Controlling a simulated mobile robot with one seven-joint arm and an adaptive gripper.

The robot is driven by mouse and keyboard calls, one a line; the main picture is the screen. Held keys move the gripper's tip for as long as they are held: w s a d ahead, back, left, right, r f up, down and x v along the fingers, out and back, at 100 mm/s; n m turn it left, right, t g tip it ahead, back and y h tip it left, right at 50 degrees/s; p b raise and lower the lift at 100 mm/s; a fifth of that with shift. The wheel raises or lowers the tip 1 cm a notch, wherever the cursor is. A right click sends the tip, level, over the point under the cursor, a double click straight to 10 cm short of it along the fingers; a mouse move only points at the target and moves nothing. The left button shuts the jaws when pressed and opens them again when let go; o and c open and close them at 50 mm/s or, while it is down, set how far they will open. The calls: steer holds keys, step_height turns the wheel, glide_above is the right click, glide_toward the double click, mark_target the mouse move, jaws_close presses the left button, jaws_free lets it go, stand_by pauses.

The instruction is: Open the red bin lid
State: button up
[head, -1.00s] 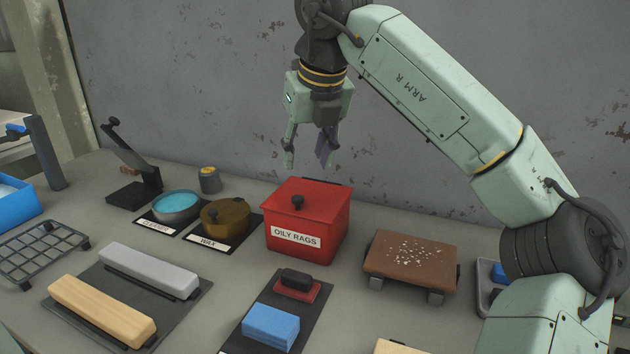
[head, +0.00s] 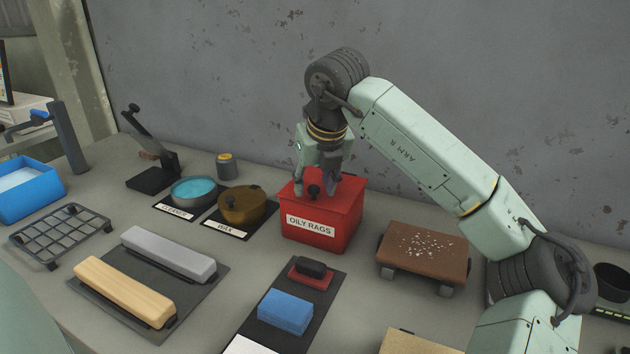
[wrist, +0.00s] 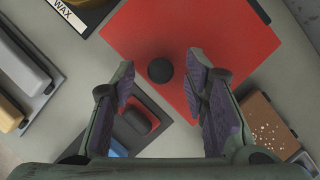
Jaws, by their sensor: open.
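The red bin (head: 318,238) with the white OILY RAGS label stands on the bench, and its red lid (head: 345,192) lies shut on top. A round dark knob (head: 314,190) sticks up near the lid's front edge. My gripper (head: 316,190) points down over the lid and is open and empty. In the wrist view the knob (wrist: 160,70) shows between the two spread fingers, a little beyond their tips, with the red lid (wrist: 205,35) below. I cannot tell how high the fingertips are above the lid.
A brown WAX tin (head: 242,203) and a blue CLEANER dish (head: 194,190) stand left of the bin. A brown block (head: 423,245) on a stand is to the right. A blue block (head: 286,311) and a dark-handled red item (head: 311,270) lie in front.

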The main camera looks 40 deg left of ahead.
steer(key=shift+c, duration=0.3)
jaws_close()
stand_by(0.5)
